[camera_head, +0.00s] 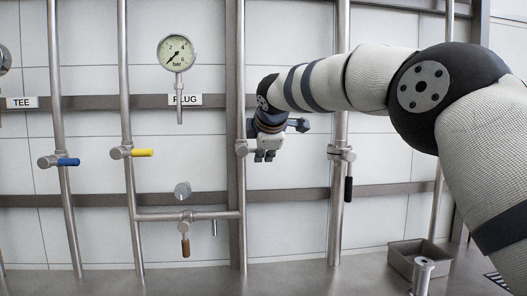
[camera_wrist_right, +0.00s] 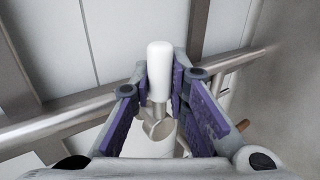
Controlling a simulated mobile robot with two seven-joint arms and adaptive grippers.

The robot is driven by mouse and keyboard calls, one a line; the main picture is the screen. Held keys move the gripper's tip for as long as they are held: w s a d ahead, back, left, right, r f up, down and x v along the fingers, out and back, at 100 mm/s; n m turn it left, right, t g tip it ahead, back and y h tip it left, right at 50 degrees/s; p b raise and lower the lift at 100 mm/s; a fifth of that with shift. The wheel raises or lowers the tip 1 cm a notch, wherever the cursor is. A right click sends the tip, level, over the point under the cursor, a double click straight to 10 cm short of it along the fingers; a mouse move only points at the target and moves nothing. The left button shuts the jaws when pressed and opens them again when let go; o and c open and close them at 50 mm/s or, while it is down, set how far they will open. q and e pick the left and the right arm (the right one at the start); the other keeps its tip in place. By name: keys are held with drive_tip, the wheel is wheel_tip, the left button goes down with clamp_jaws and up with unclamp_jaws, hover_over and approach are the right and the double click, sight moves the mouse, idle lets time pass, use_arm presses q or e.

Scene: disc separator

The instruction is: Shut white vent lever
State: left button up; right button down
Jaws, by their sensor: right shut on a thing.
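The white vent lever (camera_wrist_right: 160,68) shows in the right wrist view as a smooth white handle on a short metal stem. Its round metal valve hub (camera_wrist_right: 158,127) lies just below it. In that view the handle stands crosswise to the steel pipe behind it. My right gripper (camera_wrist_right: 164,85) is shut on the white handle, with its purple-padded fingers on both sides. In the head view my right gripper (camera_head: 265,156) is beside a valve body (camera_head: 241,147) on the vertical pipe; the white handle is hidden there by the gripper. My left gripper is not in view.
Other levers are blue (camera_head: 68,162), yellow (camera_head: 142,153), black (camera_head: 348,189) and brown (camera_head: 186,247). A pressure gauge (camera_head: 176,52) hangs above the PLUG label (camera_head: 185,100). Vertical pipes stand close on both sides of my right gripper. An open metal box (camera_head: 419,257) is at lower right.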

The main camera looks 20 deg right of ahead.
drive_tip(key=c, duration=1.5)
unclamp_jaws()
drive_tip(key=shift+c, duration=0.2)
drive_tip(key=v, duration=0.7)
drive_tip(key=shift+s+r, duration=0.15)
drive_tip(key=shift+s, duration=0.05)
